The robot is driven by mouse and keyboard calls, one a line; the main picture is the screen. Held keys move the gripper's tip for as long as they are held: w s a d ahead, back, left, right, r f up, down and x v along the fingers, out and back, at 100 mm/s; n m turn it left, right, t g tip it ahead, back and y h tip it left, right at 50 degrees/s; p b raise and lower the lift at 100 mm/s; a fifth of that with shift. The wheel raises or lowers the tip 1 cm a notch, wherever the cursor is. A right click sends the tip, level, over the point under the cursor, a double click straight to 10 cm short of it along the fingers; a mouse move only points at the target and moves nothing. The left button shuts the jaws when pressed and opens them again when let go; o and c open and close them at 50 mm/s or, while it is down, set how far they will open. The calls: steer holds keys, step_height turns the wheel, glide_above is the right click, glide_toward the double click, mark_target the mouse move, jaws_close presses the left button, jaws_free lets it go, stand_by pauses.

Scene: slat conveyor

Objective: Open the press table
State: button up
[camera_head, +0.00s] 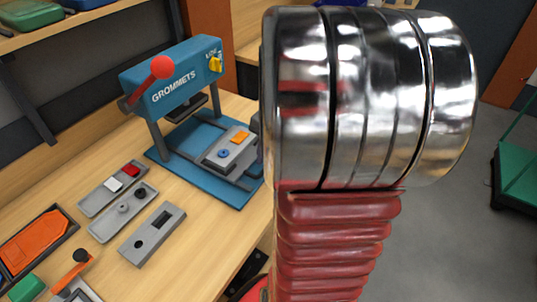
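A blue press marked GROMMETS (172,85) stands on the wooden bench, left of centre. It has a lever with a red ball (162,68) and a yellow knob (215,64). Its blue base (180,148) lies flat on the bench. A grey plate (229,152) with an orange piece (239,137) and a blue round piece (223,153) sits on the base, in front of and to the right of the press head. My arm's chrome joint and red bellows cover the right of the base. My gripper cannot be made out.
Several grey plates (153,233) lie on the bench in front of the press. An orange piece in a dark tray (36,243) and a green block (26,288) are at lower left. A shelf is at upper left. Grey floor shows at right, with a green-topped cart (517,176).

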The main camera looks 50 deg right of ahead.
step_height(320, 180, up, 13)
steer(key=s, duration=0.2)
steer(key=shift+s+d+r, duration=0.2)
steer(key=shift+s, duration=0.05)
stand_by(0.6)
steer(key=s+a+f+n+t, duration=0.1)
steer(key=a+n+t, duration=0.2)
steer(key=a+n, duration=1.3)
steer(key=a, duration=1.2)
steer(key=shift+s+f+t, duration=0.15)
steer(key=shift+f+t, duration=0.1)
steer(key=shift+t, duration=0.05)
steer(key=shift+d, duration=0.15)
